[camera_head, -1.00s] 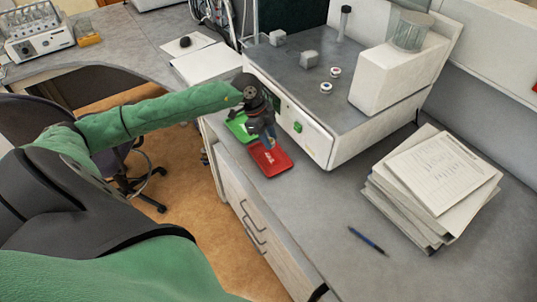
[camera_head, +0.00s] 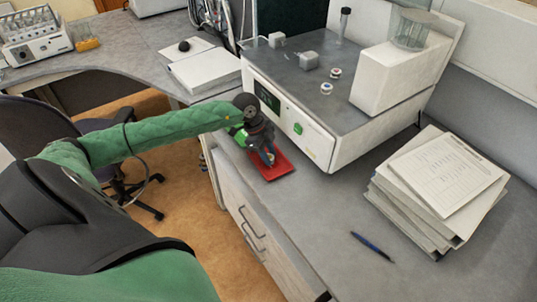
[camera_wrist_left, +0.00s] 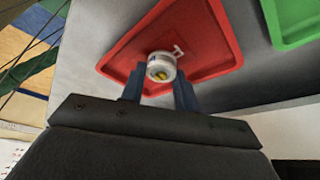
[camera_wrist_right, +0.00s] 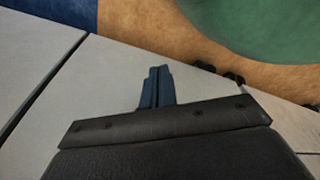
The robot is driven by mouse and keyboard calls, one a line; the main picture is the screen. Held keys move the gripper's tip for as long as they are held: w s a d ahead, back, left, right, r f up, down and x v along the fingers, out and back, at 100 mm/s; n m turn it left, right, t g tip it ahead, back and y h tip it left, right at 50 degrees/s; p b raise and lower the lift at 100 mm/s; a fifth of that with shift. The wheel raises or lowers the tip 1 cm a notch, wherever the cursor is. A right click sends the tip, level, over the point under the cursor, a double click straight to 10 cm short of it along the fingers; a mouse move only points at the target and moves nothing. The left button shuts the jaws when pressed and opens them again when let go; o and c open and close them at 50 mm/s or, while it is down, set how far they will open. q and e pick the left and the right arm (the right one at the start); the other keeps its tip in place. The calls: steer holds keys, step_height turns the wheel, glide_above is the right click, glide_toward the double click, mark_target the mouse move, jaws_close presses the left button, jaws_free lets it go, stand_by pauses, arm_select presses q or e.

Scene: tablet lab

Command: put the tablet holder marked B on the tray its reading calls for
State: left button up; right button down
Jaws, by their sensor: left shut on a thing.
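My left gripper (camera_head: 267,157) is shut on a small round white tablet holder (camera_wrist_left: 161,64) with a yellow tablet inside. In the left wrist view the holder is between the blue fingertips, over the red tray (camera_wrist_left: 213,58); I cannot tell whether it touches the tray. No letter on it is readable. In the head view the red tray (camera_head: 283,168) lies at the bench's front edge below the gripper. The green tray (camera_wrist_left: 296,18) is beside it, mostly hidden by the gripper in the head view. My right gripper (camera_wrist_right: 157,78) is shut and empty.
A white instrument (camera_head: 318,142) with a dark display (camera_head: 267,97) and a green button (camera_head: 298,129) stands just behind the trays. Two other round holders (camera_head: 335,73) (camera_head: 326,88) sit on its top. Papers (camera_head: 440,185) and a pen (camera_head: 372,246) lie to the right.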

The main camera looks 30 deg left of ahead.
arm_select(q)
steer(key=shift+f, duration=0.2)
arm_select(e)
steer(key=shift+w, duration=0.1)
arm_select(q)
steer(key=o, duration=1)
arm_select(e)
steer(key=shift+d, duration=0.1)
arm_select(q)
steer(key=shift+r, duration=0.15)
arm_select(e)
steer(key=shift+r, duration=0.1)
arm_select(q)
steer(key=shift+r, duration=0.2)
steer(key=p+v, duration=0.5)
steer(key=v, duration=0.6)
steer(key=shift+a+r, duration=0.1)
steer(key=shift+r, duration=0.25)
arm_select(e)
steer(key=s+d+f+g, duration=0.1)
steer(key=s+d, duration=0.1)
steer(key=s, duration=1.1)
steer(key=shift+d, duration=0.15)
steer(key=shift+f, duration=0.1)
